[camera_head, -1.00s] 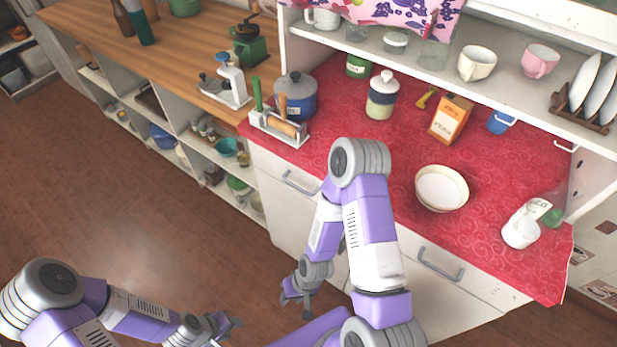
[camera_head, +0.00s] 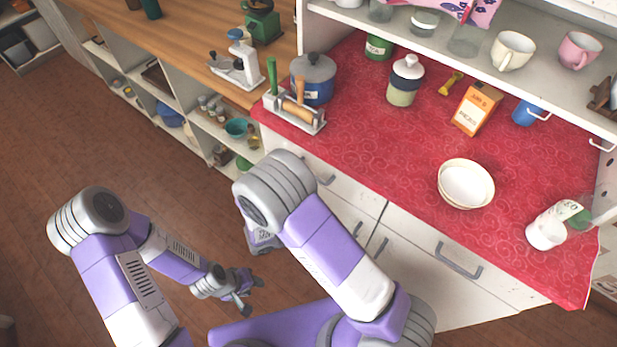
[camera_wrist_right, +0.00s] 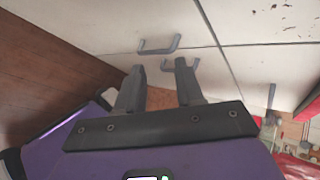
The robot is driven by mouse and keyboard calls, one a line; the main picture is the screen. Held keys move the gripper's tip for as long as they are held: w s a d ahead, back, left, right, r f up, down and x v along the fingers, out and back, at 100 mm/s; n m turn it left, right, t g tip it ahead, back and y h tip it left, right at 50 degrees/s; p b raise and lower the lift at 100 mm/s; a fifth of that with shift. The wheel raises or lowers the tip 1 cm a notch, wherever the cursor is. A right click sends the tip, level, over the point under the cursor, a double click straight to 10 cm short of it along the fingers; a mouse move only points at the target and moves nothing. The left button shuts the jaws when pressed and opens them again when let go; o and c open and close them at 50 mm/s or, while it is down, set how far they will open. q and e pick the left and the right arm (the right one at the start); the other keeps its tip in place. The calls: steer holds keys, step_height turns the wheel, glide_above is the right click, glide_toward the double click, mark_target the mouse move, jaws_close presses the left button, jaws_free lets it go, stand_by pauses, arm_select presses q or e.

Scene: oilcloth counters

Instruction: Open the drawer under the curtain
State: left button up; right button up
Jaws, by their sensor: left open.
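The floral pink curtain (camera_head: 482,12) hangs at the top edge of the head view. Below the red counter, the white cabinet front has a left drawer with a grey handle (camera_head: 320,172) and a right drawer with a grey handle (camera_head: 458,262). Both drawers look shut. My left gripper (camera_head: 250,295) is open and empty over the floor, apart from the cabinet. My right gripper is hidden behind its arm in the head view. In the right wrist view my right gripper (camera_wrist_right: 159,68) is open, its fingers pointing at the cabinet front near a bar handle (camera_wrist_right: 160,48); contact is unclear.
Open shelves (camera_head: 185,125) stand at left. The floor at left is clear.

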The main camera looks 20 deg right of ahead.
steer(key=w+a+r+n+t+h, duration=0.2)
steer(key=w+a+r+n+t, duration=0.5)
steer(key=r, duration=0.3)
steer(key=b+x, duration=0.2)
steer(key=x, duration=0.6)
steer(key=shift+w+d+r+n, duration=0.25)
steer(key=shift+d+r+n, duration=0.05)
steer(key=shift+d+n, duration=0.1)
jaws_close()
